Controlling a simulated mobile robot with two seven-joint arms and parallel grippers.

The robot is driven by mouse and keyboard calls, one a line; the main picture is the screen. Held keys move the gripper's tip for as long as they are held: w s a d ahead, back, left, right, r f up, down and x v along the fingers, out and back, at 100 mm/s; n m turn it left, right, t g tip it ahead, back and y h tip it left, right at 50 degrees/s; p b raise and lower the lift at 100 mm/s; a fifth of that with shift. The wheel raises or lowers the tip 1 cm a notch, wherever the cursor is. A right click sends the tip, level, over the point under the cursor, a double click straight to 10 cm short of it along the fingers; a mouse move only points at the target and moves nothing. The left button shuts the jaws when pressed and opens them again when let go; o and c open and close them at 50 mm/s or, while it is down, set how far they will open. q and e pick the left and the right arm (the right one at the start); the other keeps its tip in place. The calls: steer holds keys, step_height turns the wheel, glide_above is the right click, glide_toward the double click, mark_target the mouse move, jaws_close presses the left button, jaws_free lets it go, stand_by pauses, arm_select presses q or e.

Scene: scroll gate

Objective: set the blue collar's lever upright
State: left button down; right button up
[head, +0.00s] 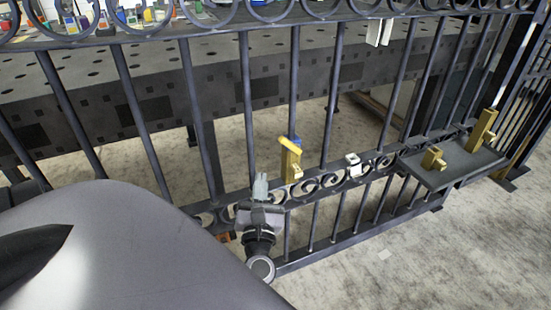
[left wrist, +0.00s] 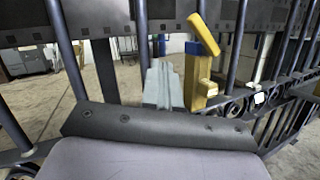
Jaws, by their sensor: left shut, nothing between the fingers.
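The blue collar (head: 292,141) sits on an upright bar of the dark gate, mostly hidden behind yellow parts. Its blue also shows in the left wrist view (left wrist: 193,47). Its yellow lever (head: 290,146) leans, with its upper end to the left; it also leans in the left wrist view (left wrist: 204,34). A yellow block (head: 291,167) stands below the lever. My left gripper (head: 260,184) is shut and empty, to the left of the yellow block and a little lower in the head view.
A white collar (head: 353,160) is on the gate's scrolled rail to the right. A dark shelf (head: 450,164) there carries two yellow pieces (head: 433,158) (head: 482,130). A perforated table (head: 210,75) stands behind the gate bars. Open floor (head: 400,250) lies at lower right.

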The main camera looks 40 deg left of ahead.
arm_select(q)
step_height(320, 180, down, 4)
steer(key=s+m+t+b, duration=0.2)
steer(key=m+t+b, duration=0.1)
steer(key=m+b, duration=0.35)
steer(key=m+t+h+b, duration=0.2)
steer(key=m+t+b, duration=0.1)
steer(key=m, duration=0.2)
glide_toward(279, 140)
steer(key=w+a+r, duration=0.1)
steer(key=w+a, duration=0.3)
steer(key=shift+w+d+r+g, duration=0.35)
steer(key=shift+d+r, duration=0.15)
steer(key=shift+r, duration=0.25)
arm_select(e)
steer(key=shift+w+a+f+n+t+y, duration=0.1)
steer(key=shift+a+f+n+t+y, duration=0.1)
steer(key=shift+a+f+y, duration=0.55)
steer(key=shift+w+a+f+n+t+y, duration=0.1)
steer(key=shift+a+f+t+y, duration=0.2)
steer(key=shift+a+f, duration=0.7)
steer(key=shift+d+f, duration=0.1)
arm_select(q)
steer(key=shift+a+r+h+p, duration=0.1)
steer(key=shift+r+h+p, duration=0.15)
steer(key=shift+p, duration=0.45)
arm_select(e)
steer(key=shift+d+r+g, duration=0.1)
steer(key=shift+r+g, duration=0.1)
steer(key=shift+g, duration=0.1)
